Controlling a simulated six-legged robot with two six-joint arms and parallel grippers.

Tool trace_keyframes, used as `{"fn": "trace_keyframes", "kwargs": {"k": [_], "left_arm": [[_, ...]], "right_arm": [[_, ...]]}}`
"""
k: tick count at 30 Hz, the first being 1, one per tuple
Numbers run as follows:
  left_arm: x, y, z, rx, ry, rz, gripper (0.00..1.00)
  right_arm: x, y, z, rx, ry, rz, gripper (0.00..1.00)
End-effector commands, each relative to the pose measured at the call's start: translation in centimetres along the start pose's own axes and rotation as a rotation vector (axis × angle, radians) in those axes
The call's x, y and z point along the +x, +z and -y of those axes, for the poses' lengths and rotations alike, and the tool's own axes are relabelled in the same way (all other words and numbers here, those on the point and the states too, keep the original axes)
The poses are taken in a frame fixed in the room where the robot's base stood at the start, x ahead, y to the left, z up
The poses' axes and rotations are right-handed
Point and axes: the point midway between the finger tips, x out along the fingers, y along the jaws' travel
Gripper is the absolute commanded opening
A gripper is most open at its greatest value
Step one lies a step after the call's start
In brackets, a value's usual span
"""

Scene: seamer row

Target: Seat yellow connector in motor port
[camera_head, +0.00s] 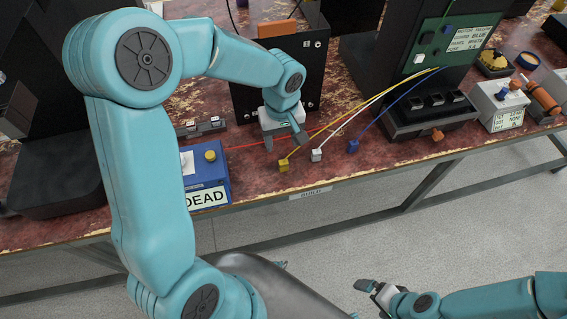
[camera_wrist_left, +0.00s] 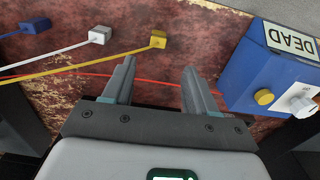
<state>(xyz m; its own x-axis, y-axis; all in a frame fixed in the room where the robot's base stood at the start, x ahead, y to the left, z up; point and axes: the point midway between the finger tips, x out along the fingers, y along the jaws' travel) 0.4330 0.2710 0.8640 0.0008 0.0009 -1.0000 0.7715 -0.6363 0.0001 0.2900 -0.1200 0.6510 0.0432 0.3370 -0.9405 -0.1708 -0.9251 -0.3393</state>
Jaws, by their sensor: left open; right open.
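The yellow connector (camera_head: 283,166) lies on the worn red bench top, at the end of a yellow wire. In the left wrist view the yellow connector (camera_wrist_left: 158,39) is ahead of the fingers, a little left of the gap between them. My left gripper (camera_head: 284,139) is open and empty, pointing down over the bench behind the yellow connector; its two fingers (camera_wrist_left: 152,85) are spread. My right gripper (camera_head: 372,292) is open and empty, low in front of the bench. The dark block with several sockets (camera_head: 430,108) at the right may hold the motor port; I cannot tell which socket.
A white connector (camera_head: 316,155) and a blue connector (camera_head: 352,146) lie right of the yellow one. A red wire (camera_wrist_left: 90,74) crosses the bench. A blue box marked DEAD (camera_head: 206,178) stands left. A green panel (camera_head: 448,42) rises behind the sockets.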

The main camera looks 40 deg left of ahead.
Motion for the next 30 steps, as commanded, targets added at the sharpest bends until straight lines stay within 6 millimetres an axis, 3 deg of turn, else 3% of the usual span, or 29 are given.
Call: {"fn": "trace_keyframes", "kwargs": {"k": [3,11,18,28,29,30], "left_arm": [[2.6,0.2,0.0,0.003,-0.003,0.004,0.57],[4.9,0.1,-0.2,0.004,-0.001,0.002,0.57],[8.7,0.1,-0.3,0.005,-0.002,0.003,0.57],[9.6,0.0,-0.4,0.005,0.001,0.0,0.57],[9.6,0.0,-0.4,0.005,0.001,0.0,0.51],[9.6,0.0,-0.4,0.005,0.001,0.0,0.38]], "right_arm": [[0.2,0.0,-0.1,0.0,0.0,0.0,1.0],[0.1,0.0,-0.1,0.0,0.0,0.0,1.0],[0.0,0.0,0.0,0.0,0.0,0.0,1.0],[0.0,0.0,0.0,0.0,0.0,0.0,1.0],[0.0,0.0,0.0,0.0,0.0,0.0,1.0],[0.0,0.0,0.0,0.0,0.0,0.0,1.0]]}}
